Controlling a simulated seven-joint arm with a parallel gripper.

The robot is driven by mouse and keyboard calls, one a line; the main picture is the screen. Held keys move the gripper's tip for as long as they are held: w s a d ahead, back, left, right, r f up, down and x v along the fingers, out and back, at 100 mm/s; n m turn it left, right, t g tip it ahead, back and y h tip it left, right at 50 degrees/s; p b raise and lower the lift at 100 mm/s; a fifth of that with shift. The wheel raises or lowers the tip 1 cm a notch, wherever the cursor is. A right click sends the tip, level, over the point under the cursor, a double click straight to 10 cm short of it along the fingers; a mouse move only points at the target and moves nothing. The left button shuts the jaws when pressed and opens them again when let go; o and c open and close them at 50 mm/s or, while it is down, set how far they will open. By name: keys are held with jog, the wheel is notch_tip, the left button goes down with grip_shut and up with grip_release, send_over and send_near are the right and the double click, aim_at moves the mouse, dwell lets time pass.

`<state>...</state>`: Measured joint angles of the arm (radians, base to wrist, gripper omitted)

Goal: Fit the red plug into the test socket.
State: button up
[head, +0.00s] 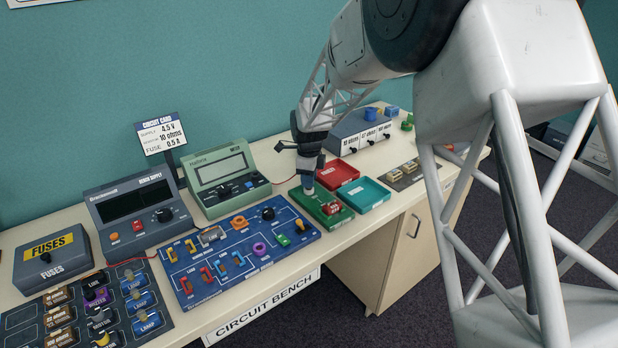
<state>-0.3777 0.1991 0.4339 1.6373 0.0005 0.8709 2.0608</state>
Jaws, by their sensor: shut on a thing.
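My gripper (308,183) points down over the left part of a green board (317,213) on the bench. It is shut, and a thin red lead (284,179) runs toward it from the green meter. The red plug at the end of this lead is hidden at the fingertips. A small red block with light parts (331,208) sits on the green board, just right of and below the fingertips. I cannot make out the test socket's opening, or whether the plug touches the board.
A red tray (337,174) and a teal tray (364,194) lie right of the gripper. The green meter (225,178) and blue circuit board (238,252) are at left. A grey box with knobs (357,135) stands behind. Bare bench top (335,232) lies in front.

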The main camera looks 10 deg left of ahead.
jog(key=shift+f, duration=0.4)
dwell(0.6)
jog(key=o, duration=1.5)
jog(key=shift+r, duration=0.2)
jog(key=shift+r, duration=3.75)
jog(key=shift+d+r, duration=0.1)
